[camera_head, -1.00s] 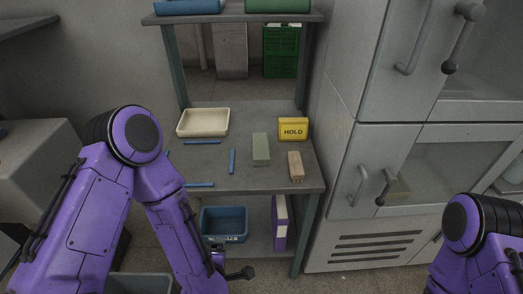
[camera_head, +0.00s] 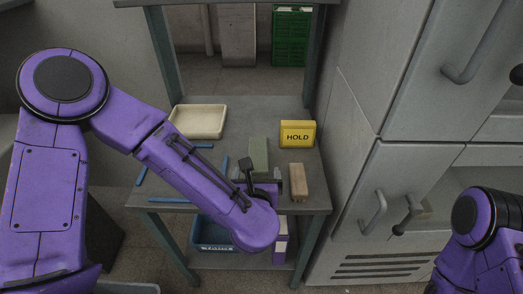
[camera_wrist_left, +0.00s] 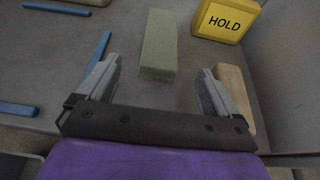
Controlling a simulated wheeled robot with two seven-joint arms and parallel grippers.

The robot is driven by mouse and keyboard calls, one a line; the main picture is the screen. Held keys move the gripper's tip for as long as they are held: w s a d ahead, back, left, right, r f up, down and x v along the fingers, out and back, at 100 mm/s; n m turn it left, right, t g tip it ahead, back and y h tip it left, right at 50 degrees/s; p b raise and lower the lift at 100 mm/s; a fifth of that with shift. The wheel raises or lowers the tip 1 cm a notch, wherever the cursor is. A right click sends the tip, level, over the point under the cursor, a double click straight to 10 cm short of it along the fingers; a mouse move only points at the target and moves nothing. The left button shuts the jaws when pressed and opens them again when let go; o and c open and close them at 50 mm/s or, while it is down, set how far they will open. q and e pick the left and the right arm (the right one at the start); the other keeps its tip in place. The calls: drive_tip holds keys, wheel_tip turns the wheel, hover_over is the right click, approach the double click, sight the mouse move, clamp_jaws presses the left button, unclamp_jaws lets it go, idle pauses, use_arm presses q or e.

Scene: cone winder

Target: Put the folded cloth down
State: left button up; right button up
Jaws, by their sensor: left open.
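The folded cloth (camera_head: 258,157) is a grey-green, long, flat-sided bundle lying on the grey table in the head view. In the left wrist view the cloth (camera_wrist_left: 160,45) lies ahead of my left gripper, its near end showing between the fingertips. My left gripper (camera_head: 262,178) is open and empty at the near end of the cloth; it also shows in the left wrist view (camera_wrist_left: 161,68). I cannot tell its exact height above the table. Four-sided blue strips (camera_head: 172,200) lie on the table left of the cloth. My right gripper is out of view.
A wooden block (camera_head: 298,182) lies close to the right of my left gripper. A yellow HOLD block (camera_head: 297,133) stands behind it. A cream tray (camera_head: 198,107) sits at the back left. A blue bin (camera_head: 212,247) is on the lower shelf. Grey cabinets flank the table's right side.

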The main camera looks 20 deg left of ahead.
sight(258, 162)
use_arm(q)
drive_tip(key=p+x, duration=0.1)
drive_tip(key=x, duration=0.8)
drive_tip(key=shift+w+f+p, duration=0.1)
drive_tip(key=shift+p, duration=0.3)
drive_tip(key=c, duration=1.1)
